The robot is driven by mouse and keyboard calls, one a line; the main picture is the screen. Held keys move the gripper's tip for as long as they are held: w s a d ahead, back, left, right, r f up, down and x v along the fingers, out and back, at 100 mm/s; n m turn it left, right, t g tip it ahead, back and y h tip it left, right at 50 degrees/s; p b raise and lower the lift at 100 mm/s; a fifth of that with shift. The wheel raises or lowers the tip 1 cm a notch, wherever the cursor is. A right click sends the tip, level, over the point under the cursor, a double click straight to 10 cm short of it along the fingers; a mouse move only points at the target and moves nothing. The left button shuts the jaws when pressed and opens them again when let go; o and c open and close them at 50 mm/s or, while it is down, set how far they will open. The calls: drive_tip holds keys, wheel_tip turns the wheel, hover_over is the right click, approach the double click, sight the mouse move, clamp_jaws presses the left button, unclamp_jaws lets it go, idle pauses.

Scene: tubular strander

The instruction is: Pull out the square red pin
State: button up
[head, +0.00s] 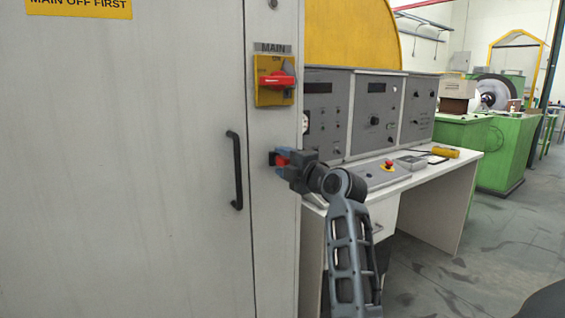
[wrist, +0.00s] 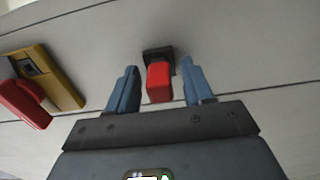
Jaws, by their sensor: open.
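The square red pin (wrist: 159,82) sticks out of a dark socket (wrist: 158,54) on the pale cabinet face in the wrist view. My gripper (wrist: 155,84) is open, with one blue finger on each side of the pin. A gap shows between the pin and each finger, so I see no grip on it. In the head view my gripper (head: 281,160) is at the cabinet's right-hand panel, below the main switch. A bit of the red pin (head: 281,160) shows there, and the fingers and wrist hide much of it.
A red rotary main switch on a yellow plate (head: 274,94) is above my gripper; it also shows at the left in the wrist view (wrist: 58,78). A black door handle (head: 235,170) is to the left. A control desk (head: 448,185) with an emergency button (head: 388,165) stands right.

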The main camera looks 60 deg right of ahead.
drive_tip(key=shift+c, duration=0.2)
idle(0.3)
clamp_jaws()
drive_tip(key=shift+s, duration=0.1)
idle(0.4)
drive_tip(key=shift+v, duration=2.9)
